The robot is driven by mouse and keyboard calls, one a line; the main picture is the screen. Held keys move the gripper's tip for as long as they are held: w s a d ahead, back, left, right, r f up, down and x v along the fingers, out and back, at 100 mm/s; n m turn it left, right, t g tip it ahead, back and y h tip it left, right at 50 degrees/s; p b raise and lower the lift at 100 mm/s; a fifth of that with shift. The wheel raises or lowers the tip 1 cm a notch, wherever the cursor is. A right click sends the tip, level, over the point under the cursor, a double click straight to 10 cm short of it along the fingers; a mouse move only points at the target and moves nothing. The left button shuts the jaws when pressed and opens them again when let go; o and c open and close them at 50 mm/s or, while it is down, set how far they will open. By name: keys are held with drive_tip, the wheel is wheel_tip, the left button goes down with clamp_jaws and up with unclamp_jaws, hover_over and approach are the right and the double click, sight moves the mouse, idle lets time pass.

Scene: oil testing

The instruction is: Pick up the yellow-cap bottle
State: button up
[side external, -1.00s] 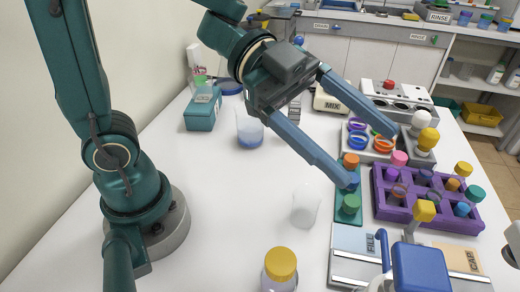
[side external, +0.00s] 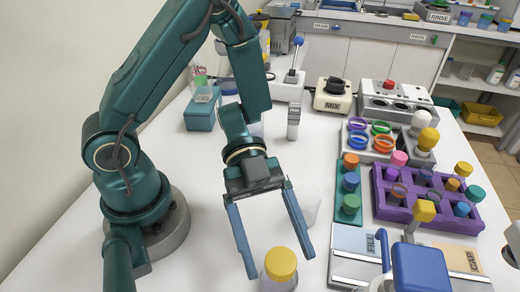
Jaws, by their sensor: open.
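The yellow-cap bottle (side external: 280,266) stands upright at the bottom of the side external view, a clear bottle with a wide yellow cap. My gripper (side external: 281,266) is open and points down toward it. In the picture, one blue finger lies to the left of the cap and the other to its right. I cannot tell from this view whether the fingers touch the bottle or how high they are above the table. The lower part of the bottle is cut off by the picture edge.
A clear beaker (side external: 313,204) stands just behind the right finger. The FILL station (side external: 352,240) lies to the right, with a green rack (side external: 348,207) and a purple rack (side external: 380,208) of capped vials behind it. The white table is clear left of my gripper.

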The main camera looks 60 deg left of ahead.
sight(286, 278)
drive_tip(key=shift+d+f, duration=0.15)
drive_tip(key=shift+f, duration=0.25)
drive_tip(key=shift+x, duration=2.4)
clamp_jaws()
